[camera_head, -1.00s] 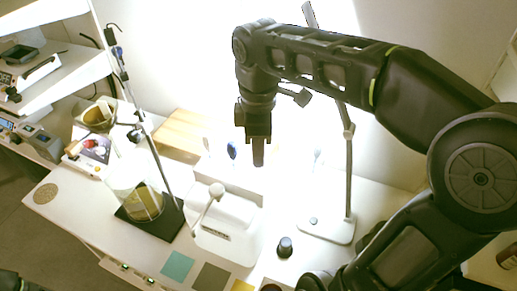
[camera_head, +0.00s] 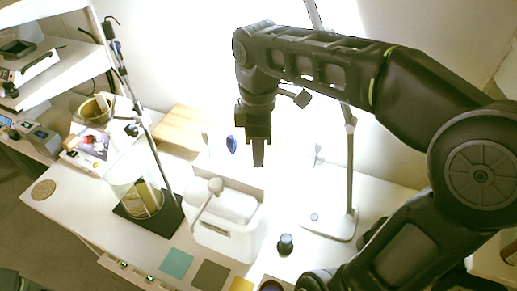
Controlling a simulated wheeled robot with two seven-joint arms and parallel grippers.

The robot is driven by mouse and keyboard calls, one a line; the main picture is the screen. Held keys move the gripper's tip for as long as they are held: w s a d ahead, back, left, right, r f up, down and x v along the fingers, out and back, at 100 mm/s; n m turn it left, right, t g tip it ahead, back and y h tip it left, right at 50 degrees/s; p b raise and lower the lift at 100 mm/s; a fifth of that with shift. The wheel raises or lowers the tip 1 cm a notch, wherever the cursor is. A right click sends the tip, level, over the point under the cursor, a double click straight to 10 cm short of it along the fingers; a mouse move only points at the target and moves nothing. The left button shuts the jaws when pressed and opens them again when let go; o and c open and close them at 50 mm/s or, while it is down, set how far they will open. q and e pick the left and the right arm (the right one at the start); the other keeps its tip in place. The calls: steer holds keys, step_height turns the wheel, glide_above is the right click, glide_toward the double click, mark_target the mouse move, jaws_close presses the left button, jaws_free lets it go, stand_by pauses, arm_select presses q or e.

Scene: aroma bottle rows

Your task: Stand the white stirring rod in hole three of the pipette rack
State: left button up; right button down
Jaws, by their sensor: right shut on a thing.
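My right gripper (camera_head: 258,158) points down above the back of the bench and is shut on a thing. What it holds cannot be made out against the bright white behind it. I cannot pick out the white stirring rod or the pipette rack with certainty, because the wall and bench back are washed out. A blue oval thing (camera_head: 231,145) shows just left of the gripper. A white open-topped box (camera_head: 225,240) stands below and in front of the gripper, with a ball-ended white bar (camera_head: 205,203) slanting across its left side. My left gripper is not in view.
A glass vessel (camera_head: 124,182) on a dark stand is at left. A white lamp base (camera_head: 330,226) with a grey pole and a small dark bottle (camera_head: 285,244) stand at right. A wooden block (camera_head: 182,130) is at the back. Coloured squares (camera_head: 176,263) line the front.

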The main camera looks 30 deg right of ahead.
steer(key=c, duration=1.3)
jaws_free()
steer(key=shift+o, duration=0.2)
steer(key=shift+r+p, duration=2.15)
steer(key=shift+r, duration=0.3)
step_height(320, 180, up, 3)
steer(key=shift+p, duration=1.25)
steer(key=shift+d+r, duration=0.15)
steer(key=shift+r, duration=0.85)
